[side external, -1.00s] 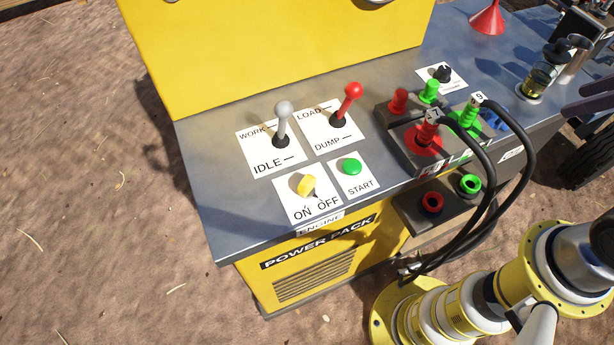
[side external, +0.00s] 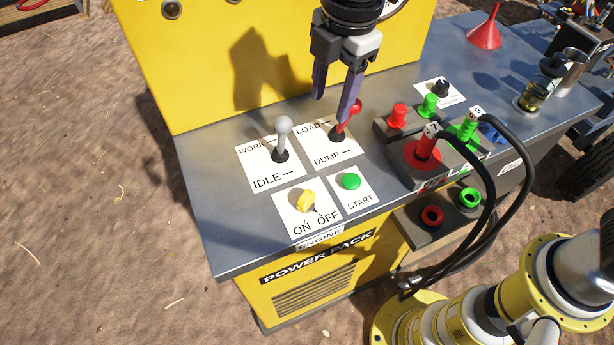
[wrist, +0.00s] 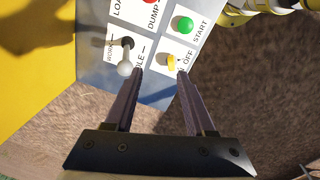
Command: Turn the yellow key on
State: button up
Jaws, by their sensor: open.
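The yellow key (side external: 306,201) sits on a white label reading ON and OFF at the front of the grey panel. A dark mark at its base lies on the OFF side; its exact setting is hard to tell. It also shows in the wrist view (wrist: 171,62), near the tip of the right-hand finger. My gripper (side external: 331,108) is open and empty, pointing down above the panel. In the side view it appears up and to the right of the key, apart from it, with one finger overlapping the red lever. The wrist view shows both fingers (wrist: 160,74) spread.
A grey-knobbed lever (side external: 283,138) and a red-knobbed lever (side external: 352,108) stand behind the key. A green START button (side external: 351,181) is to its right. Hose couplings with black hoses (side external: 490,175) are further right. A yellow wall (side external: 200,70) rises behind the panel.

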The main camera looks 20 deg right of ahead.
jog(key=n+g, duration=0.1)
jog(key=n, duration=0.1)
send_near(306, 196)
jog(key=shift+m+h, duration=0.3)
jog(key=shift+h, duration=0.1)
jog(key=f, duration=1)
jog(key=shift+a+f, duration=0.1)
jog(key=shift+a, duration=0.2)
jog(key=shift+c, duration=0.3)
